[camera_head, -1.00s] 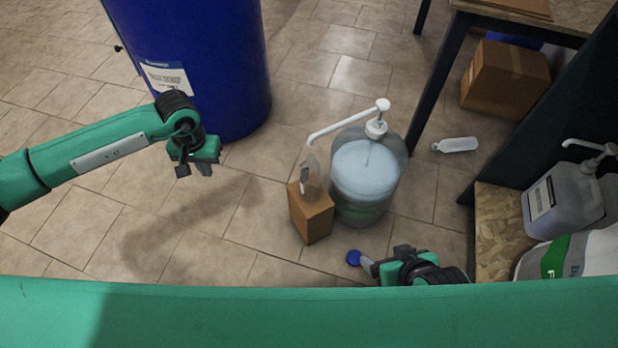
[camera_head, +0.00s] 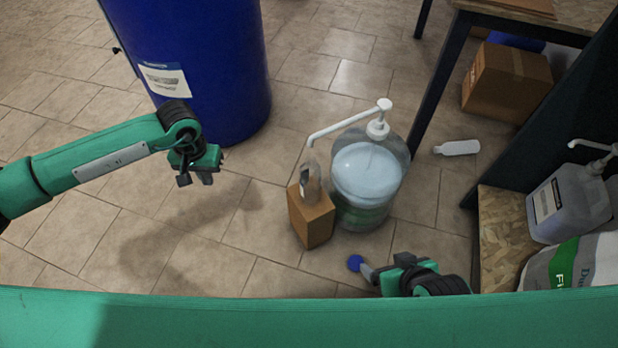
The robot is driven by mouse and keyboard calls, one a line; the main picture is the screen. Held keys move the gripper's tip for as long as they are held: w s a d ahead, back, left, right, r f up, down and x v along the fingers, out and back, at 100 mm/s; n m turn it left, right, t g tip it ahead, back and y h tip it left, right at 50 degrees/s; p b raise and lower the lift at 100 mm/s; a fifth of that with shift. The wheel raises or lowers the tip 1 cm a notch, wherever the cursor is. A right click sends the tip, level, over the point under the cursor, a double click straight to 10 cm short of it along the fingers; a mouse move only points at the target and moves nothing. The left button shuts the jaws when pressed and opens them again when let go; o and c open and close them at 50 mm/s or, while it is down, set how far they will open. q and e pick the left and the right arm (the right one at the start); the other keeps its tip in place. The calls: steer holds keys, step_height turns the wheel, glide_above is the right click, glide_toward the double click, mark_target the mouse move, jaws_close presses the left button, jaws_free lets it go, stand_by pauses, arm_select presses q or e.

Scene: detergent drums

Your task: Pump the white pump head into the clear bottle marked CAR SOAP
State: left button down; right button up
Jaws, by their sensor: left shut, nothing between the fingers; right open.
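The white pump head (camera_head: 379,116) sits upright on a big clear jug (camera_head: 368,185) of pale blue liquid on the floor. Its long spout points left and down. The small clear bottle (camera_head: 311,181) stands on a brown box (camera_head: 312,220) left of the jug, with its top just below the spout tip. Its label is too small to read. My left gripper (camera_head: 196,180) is shut and empty, well left of the bottle. My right gripper (camera_head: 369,272) is open and empty, low in front of the jug. Part of it is hidden by its own arm.
A blue drum (camera_head: 190,70) stands at the back left. A white bottle (camera_head: 458,147) lies on the floor at right. A grey jug (camera_head: 567,203) stands on a wooden board (camera_head: 507,240). The left floor is clear.

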arm_select(q)
steer(key=shift+f, duration=0.15)
steer(key=shift+f+b, duration=0.85)
steer(key=shift+f, duration=0.1)
steer(key=shift+f+b, duration=0.75)
steer(key=shift+f, duration=0.15)
step_height(320, 180, up, 13)
steer(key=p, duration=0.6)
steer(key=shift+f, duration=0.2)
stand_by(0.5)
stand_by(0.4)
